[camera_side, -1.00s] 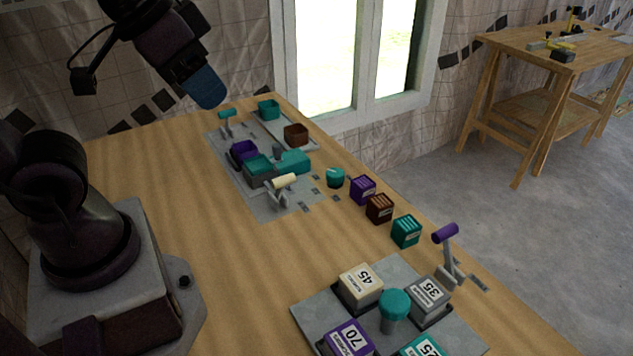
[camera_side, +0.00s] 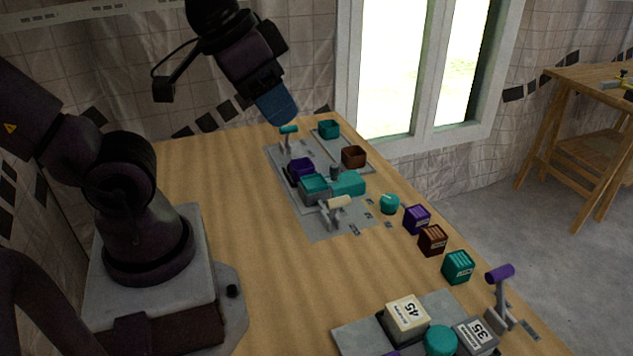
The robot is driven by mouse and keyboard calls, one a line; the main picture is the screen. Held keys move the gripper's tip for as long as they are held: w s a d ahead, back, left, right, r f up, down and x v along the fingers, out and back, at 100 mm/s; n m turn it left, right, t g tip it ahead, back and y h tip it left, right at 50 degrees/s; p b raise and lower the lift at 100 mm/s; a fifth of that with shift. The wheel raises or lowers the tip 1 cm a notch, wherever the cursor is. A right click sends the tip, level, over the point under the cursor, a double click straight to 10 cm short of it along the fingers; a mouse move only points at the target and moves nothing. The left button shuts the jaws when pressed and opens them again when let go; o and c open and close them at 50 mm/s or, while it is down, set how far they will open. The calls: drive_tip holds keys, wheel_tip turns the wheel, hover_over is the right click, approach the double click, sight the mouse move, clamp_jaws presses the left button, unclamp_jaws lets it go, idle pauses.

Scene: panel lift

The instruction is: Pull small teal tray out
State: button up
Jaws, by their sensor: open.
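My gripper (camera_side: 281,115) is at the blue end of my arm, above the far end of the table. It is empty, and its separate fingers are too small to make out. Just below it is a small teal-topped handle (camera_side: 289,129) on the grey panel (camera_side: 322,222). A small open teal tray (camera_side: 329,129) stands at the panel's far right, a little right of my gripper and apart from it. Another open teal tray (camera_side: 314,184) sits mid-panel, between a purple tray (camera_side: 301,168) and a solid teal block (camera_side: 348,184). I cannot tell which teal tray is meant.
A brown tray (camera_side: 354,156) stands on the panel's right. A cream-topped lever (camera_side: 339,202) rises at its near end. A teal knob (camera_side: 389,204), several small cubes and a purple lever (camera_side: 499,273) line the right edge. The table's left middle is clear.

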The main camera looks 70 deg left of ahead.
idle(0.3)
drive_tip(key=shift+o, duration=0.8)
drive_tip(key=n+g, duration=0.6)
drive_tip(key=n, duration=0.1)
hover_over(335, 165)
wheel_tip(335, 165, down, 17)
wheel_tip(335, 165, down, 12)
drive_tip(key=shift+f, duration=0.2)
clamp_jaws()
